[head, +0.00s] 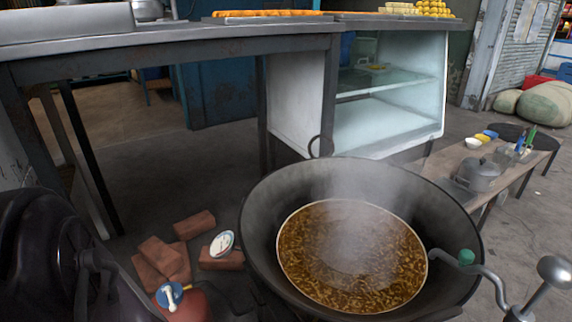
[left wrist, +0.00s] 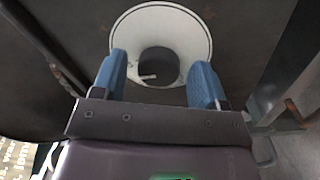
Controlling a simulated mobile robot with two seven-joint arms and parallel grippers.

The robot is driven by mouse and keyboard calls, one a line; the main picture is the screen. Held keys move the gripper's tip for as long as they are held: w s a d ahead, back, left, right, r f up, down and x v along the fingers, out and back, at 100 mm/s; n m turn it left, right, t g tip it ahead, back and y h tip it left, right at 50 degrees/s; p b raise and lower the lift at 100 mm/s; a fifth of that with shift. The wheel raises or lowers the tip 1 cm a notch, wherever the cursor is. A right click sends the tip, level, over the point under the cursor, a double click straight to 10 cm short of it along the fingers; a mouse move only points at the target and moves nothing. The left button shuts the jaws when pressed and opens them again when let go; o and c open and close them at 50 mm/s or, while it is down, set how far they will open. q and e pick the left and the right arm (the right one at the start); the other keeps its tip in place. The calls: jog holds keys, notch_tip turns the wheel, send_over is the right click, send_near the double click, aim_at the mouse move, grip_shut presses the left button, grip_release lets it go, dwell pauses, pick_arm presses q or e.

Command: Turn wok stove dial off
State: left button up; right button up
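A large dark wok (head: 262,215) holds steaming brown liquid in the head view. A small round white dial-like disc (head: 222,243) with a coloured face stands tilted beside the wok's left rim, by the bricks. In the left wrist view, a white ring-shaped disc (left wrist: 190,27) with a dark centre and a small pale pointer lies ahead of my left gripper (left wrist: 160,80). Its two blue fingers are spread apart with nothing visible clamped between them. Whether this is the same disc, and whether the fingers touch it, I cannot tell. My right gripper is not in view.
Red bricks (head: 194,225) lie left of the wok, near a blue-topped valve (head: 170,296) on a red container. A metal table (head: 165,40) and glass cabinet (head: 390,90) stand behind. A low bench (head: 455,160) is right. A curved metal rod with a green piece (head: 466,257) crosses the wok's right rim.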

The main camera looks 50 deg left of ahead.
pick_arm(q)
jog(key=shift+s, duration=0.1)
jog(key=s+a, duration=0.1)
jog(key=s, duration=0.9)
jog(key=shift+s+f, duration=0.25)
jog(key=shift+f, duration=0.1)
jog(key=shift+a+r, duration=0.1)
